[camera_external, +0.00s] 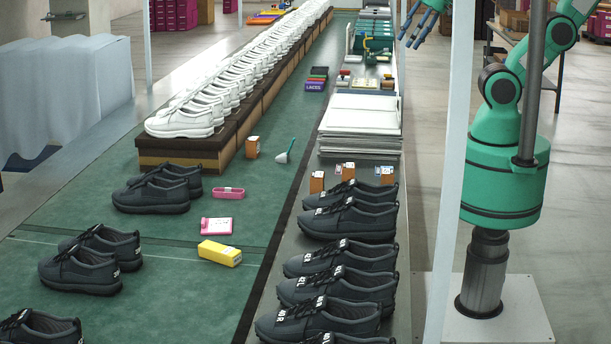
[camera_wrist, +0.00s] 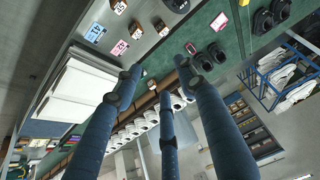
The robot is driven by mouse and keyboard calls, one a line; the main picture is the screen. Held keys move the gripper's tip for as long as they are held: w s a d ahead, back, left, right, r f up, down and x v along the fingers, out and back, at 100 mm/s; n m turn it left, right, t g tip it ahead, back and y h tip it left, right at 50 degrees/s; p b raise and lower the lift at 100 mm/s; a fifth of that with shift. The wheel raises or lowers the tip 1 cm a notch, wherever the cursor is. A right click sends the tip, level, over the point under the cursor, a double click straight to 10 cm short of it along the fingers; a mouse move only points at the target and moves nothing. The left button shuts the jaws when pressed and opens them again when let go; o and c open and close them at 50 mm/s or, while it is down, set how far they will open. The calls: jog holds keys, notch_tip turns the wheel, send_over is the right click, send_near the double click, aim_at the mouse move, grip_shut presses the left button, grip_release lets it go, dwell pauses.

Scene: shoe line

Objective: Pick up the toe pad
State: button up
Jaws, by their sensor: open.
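I cannot tell for sure which thing is the toe pad. Two small pink items lie on the green belt in the external view: a pink band-like piece (camera_external: 229,193) and a flat pink and white piece (camera_external: 217,226) nearer the camera. A pink and white piece (camera_wrist: 219,22) also shows at the top of the wrist view. My gripper (camera_external: 411,40) is at the top right of the external view, in the air right of the bench and far from the pink items. In the wrist view my gripper's (camera_wrist: 166,76) dark blue fingers are spread, with nothing between them.
Black shoes (camera_external: 340,262) line the near bench and stand on the belt. A yellow box (camera_external: 220,253), an orange box (camera_external: 252,147) and a teal brush (camera_external: 286,152) lie on the belt. White shoes (camera_external: 190,117) fill a raised row. A white stack (camera_external: 360,128) stands on the bench.

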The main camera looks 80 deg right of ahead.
jog(key=w+d+f+t+h+p, duration=0.1)
jog(key=w+d+f, duration=0.45)
jog(key=w, duration=0.45)
jog(key=w+d+f+t+h+p, duration=0.1)
jog(key=w+d+f, duration=0.3)
jog(key=w+d, duration=0.4)
jog(key=w+d+f+t+h+p, duration=0.1)
jog(key=w+d+f, duration=0.4)
jog(key=w, duration=0.6)
jog(key=d+f+t+p, duration=0.1)
jog(key=d+f, duration=0.4)
jog(key=f, duration=0.8)
jog(key=d+f+m+t+y+p, duration=0.1)
jog(key=d+f+t, duration=0.2)
jog(key=f, duration=1.1)
jog(key=shift+s+d+t, duration=0.35)
jog(key=shift+d+t, duration=0.05)
jog(key=shift+d, duration=0.85)
jog(key=shift+w, duration=0.1)
jog(key=x, duration=0.8)
jog(key=shift+w, duration=0.2)
jog(key=shift+f, duration=0.1)
